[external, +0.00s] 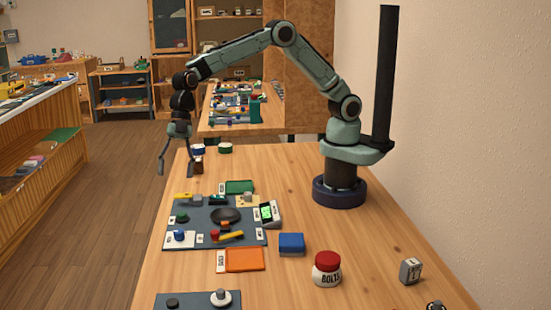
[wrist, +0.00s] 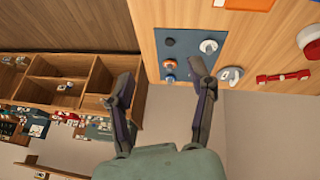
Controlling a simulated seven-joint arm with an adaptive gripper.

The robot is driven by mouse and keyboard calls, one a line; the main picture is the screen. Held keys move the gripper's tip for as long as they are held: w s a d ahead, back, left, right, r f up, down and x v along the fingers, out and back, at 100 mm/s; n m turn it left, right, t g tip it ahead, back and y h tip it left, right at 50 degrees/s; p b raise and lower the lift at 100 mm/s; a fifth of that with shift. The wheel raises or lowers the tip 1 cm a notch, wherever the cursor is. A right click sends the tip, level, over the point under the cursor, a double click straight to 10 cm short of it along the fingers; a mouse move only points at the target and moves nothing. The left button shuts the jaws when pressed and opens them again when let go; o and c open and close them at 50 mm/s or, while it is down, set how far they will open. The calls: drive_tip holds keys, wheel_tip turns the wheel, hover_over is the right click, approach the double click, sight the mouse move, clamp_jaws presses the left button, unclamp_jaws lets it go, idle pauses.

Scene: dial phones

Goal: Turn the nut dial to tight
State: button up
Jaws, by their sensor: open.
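No readable label shows me which part is the nut dial. A round white-and-grey dial (wrist: 208,46) sits on a dark blue-grey board (wrist: 185,36) in the wrist view, with a black knob (wrist: 170,41) to its left. In the external view, a similar board (external: 196,304) at the bottom edge carries a white dial with a grey knob (external: 221,297) and a dark knob (external: 172,303). My gripper (external: 177,164) is open and empty, high over the far left edge of the table. Its spread fingers (wrist: 162,72) also show in the wrist view, apart from the dial.
A second board (external: 250,238) with several knobs and a black bowl lies mid-table. An orange tray (external: 244,260), a blue box (external: 291,244), a red-lidded jar (external: 327,269) and a green tray (external: 240,187) stand around it. The table's right side near my base is mostly clear.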

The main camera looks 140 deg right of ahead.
sight(179, 231)
drive_tip(key=s+d+f+m, duration=0.1)
drive_tip(key=d+f, duration=0.1)
drive_tip(key=f, duration=0.2)
drive_tip(key=s+d+f+g, duration=0.1)
drive_tip(key=s+d+f, duration=0.1)
drive_tip(key=f, duration=0.3)
drive_tip(key=s+d+f+m, duration=0.1)
drive_tip(key=d+f, duration=0.2)
drive_tip(key=f, duration=0.1)
drive_tip(key=shift+s+d+f+m+g+y, duration=0.1)
drive_tip(key=shift+s+f+m+g+y, duration=0.05)
drive_tip(key=shift+s+m+g+y, duration=0.2)
drive_tip(key=x, duration=0.6)
drive_tip(key=shift+w+f, duration=0.15)
drive_tip(key=shift+w, duration=0.05)
clamp_jaws()
